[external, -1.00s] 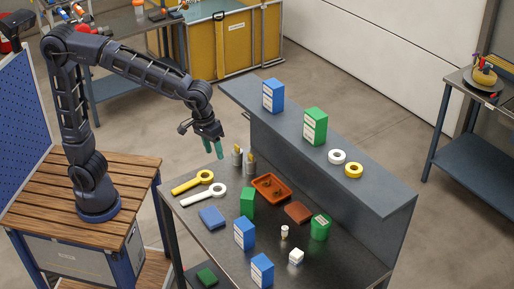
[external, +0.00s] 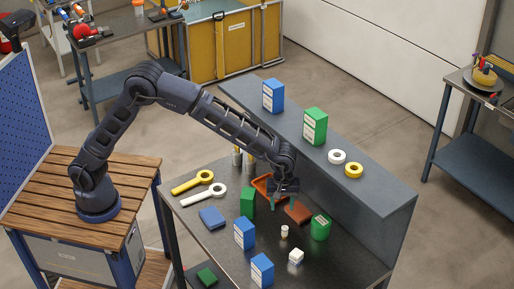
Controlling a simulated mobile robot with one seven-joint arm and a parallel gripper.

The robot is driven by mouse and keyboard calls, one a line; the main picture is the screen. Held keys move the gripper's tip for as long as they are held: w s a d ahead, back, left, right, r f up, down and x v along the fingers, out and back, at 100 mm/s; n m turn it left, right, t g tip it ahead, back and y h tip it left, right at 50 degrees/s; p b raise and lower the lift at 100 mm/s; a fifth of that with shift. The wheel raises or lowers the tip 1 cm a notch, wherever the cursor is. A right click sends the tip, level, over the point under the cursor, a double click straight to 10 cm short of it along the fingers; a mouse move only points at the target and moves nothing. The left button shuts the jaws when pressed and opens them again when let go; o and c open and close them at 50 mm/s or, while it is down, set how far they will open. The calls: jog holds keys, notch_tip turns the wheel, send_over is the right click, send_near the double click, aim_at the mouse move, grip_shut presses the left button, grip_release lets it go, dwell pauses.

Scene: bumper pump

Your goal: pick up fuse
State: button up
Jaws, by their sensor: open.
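A small cream cylinder with a darker band (external: 284,231), which looks like the fuse, stands upright on the dark table (external: 325,272). I see nothing between the fingers. My gripper hides part of the tray; its exact height above the table is hard to tell.
A green bin (external: 320,228) stands right of the cylinder and a white cube (external: 296,256) in front. Blue boxes (external: 245,233) (external: 262,270) stand to the left and front. A grey raised shelf (external: 375,195) runs along the back.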

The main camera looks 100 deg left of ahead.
aim_at(285, 228)
jog(key=f, duration=0.1)
jog(key=w+f, duration=0.1)
jog(key=shift+w+d+f+n, duration=0.1)
jog(key=shift+w+f+n, duration=0.2)
jog(key=shift+f+n, duration=0.1)
jog(key=f, duration=1)
jog(key=shift+d+f, duration=0.2)
jog(key=shift+f, duration=0.05)
jog(key=c, duration=1.1)
